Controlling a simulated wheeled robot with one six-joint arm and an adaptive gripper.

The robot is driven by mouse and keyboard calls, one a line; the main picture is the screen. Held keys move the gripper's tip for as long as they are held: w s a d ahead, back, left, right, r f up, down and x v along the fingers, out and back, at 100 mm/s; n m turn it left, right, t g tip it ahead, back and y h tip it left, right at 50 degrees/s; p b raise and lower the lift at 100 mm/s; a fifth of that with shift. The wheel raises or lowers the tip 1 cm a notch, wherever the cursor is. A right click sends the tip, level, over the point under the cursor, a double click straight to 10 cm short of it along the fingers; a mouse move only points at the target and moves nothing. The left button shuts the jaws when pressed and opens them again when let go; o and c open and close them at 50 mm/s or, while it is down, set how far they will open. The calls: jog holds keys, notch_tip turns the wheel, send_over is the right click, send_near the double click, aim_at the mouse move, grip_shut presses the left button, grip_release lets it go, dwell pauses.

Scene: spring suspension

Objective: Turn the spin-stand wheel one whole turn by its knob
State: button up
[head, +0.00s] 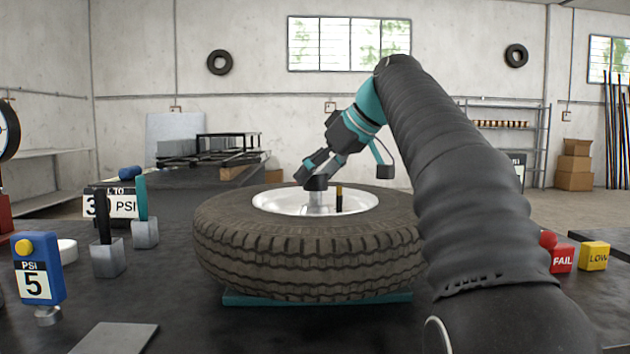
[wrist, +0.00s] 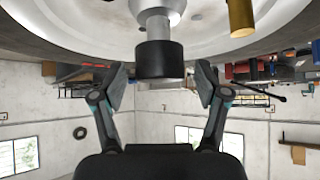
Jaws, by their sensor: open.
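The spin-stand wheel (head: 300,250) is a big brown-black tyre lying flat, with a pale metal rim (head: 272,200), on a teal base (head: 315,298). A silver post with a black cap (head: 317,182) rises inside the rim. I cannot tell for sure which is the knob. My gripper (head: 314,173) reaches down at the capped post. In the wrist view my open gripper (wrist: 162,78) has the black cap (wrist: 158,60) between its fingers, with gaps on both sides. The brass peg (wrist: 241,17) is outside the fingers.
A blue PSI box (head: 38,268) and two grey blocks with upright handles (head: 108,260) (head: 145,233) stand left of the wheel. A red FAIL button box (head: 562,258) and a yellow LOW box (head: 594,256) are at the right. A flat grey plate (head: 115,338) lies front left.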

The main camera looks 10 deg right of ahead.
jog(key=shift+w+a+f, duration=0.2)
jog(key=shift+f, duration=0.1)
grip_shut()
